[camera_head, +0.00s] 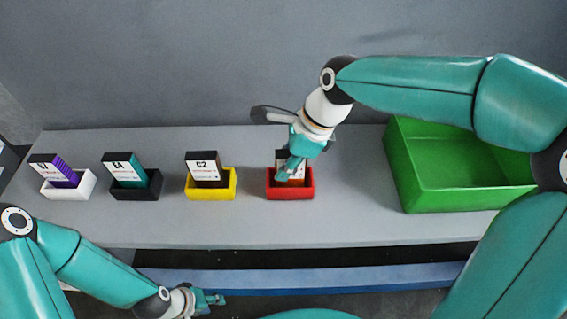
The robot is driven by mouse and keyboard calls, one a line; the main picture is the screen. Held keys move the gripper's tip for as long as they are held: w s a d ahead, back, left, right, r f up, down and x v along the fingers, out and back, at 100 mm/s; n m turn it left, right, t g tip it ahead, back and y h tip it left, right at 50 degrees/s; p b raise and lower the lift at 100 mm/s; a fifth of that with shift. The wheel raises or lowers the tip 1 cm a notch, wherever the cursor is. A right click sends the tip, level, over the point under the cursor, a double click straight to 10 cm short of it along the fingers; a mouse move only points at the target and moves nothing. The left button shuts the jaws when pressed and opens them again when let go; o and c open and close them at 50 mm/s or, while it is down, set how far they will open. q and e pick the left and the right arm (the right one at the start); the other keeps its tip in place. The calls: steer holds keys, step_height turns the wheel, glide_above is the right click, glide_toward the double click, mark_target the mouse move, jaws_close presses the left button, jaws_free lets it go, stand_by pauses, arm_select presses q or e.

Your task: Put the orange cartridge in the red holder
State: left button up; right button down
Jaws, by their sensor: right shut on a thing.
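The red holder (290,193) stands on the grey table, right of the yellow holder. The orange cartridge (281,155) has a dark top edge and a white label and stands upright at the red holder, its lower part inside the holder's rim. My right gripper (287,170) reaches down from above and is shut on the cartridge. The fingers hide much of the cartridge, and whether it touches the holder's floor cannot be seen. My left gripper (216,299) is low in front of the table, away from the holders, and its finger gap is too small to judge.
A white holder (70,190) has a purple cartridge (56,170), a black holder (136,191) a teal one (125,169), and a yellow holder (211,188) a dark brown one (207,169). A large green bin (460,200) stands at right. A blue bar (330,279) runs in front.

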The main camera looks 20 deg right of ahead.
steer(key=c, duration=1)
jaws_free()
steer(key=shift+r, duration=0.1)
steer(key=p+v, duration=0.1)
steer(key=v, duration=1.1)
steer(key=shift+d, duration=0.1)
